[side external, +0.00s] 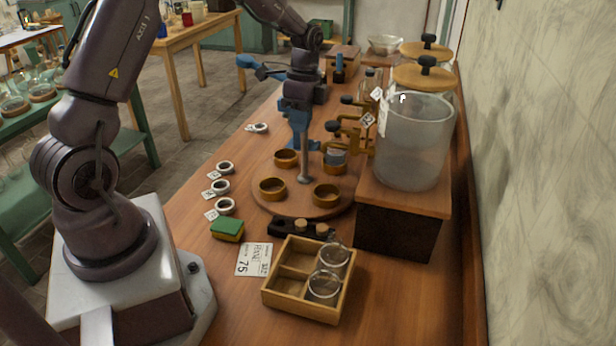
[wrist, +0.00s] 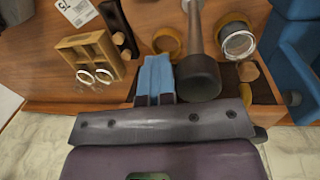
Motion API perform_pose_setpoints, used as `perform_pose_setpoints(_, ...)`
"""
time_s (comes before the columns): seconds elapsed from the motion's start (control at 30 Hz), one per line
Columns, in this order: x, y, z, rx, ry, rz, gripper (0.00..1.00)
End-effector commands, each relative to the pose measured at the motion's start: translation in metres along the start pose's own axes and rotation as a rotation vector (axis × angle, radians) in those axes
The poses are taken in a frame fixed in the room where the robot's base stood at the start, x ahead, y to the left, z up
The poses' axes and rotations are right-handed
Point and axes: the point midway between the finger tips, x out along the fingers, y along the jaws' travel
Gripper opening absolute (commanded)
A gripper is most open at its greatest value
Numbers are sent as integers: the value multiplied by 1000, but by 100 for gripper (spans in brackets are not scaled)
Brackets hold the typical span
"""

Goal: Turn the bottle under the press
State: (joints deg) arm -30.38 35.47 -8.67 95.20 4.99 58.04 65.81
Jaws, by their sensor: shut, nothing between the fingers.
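A round wooden turntable (side external: 285,210) carries several brass-coloured rings. A clear glass bottle (side external: 335,157) stands in the far-right ring; the wrist view shows its round glass top (wrist: 239,43). A metal post (side external: 305,175) rises from the turntable's middle and appears as a rod with a dark end (wrist: 199,78) in the wrist view. My gripper (side external: 298,146) is above the turntable, close to the post. Its blue fingers (wrist: 156,64) are shut and empty, left of the dark end in the wrist view; contact is unclear.
A large glass jar (side external: 412,145) on a wooden stand (side external: 403,205) limits room at right. Brass clamps (side external: 350,130) stand close behind.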

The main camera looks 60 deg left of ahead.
Motion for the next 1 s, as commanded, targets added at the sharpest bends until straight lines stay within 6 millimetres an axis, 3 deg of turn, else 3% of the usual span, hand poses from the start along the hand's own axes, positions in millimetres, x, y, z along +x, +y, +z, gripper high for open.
perform_pose_setpoints(0.03, -10, -35, 7, -25, 37, -151, 7)
perform_pose_setpoints(0.23, -16, -35, 7, -24, 38, -154, 7)
perform_pose_setpoints(0.77, -70, -28, 9, -25, 39, -162, 7)
perform_pose_setpoints(1.0, -80, -23, 7, -19, 39, -147, 100)
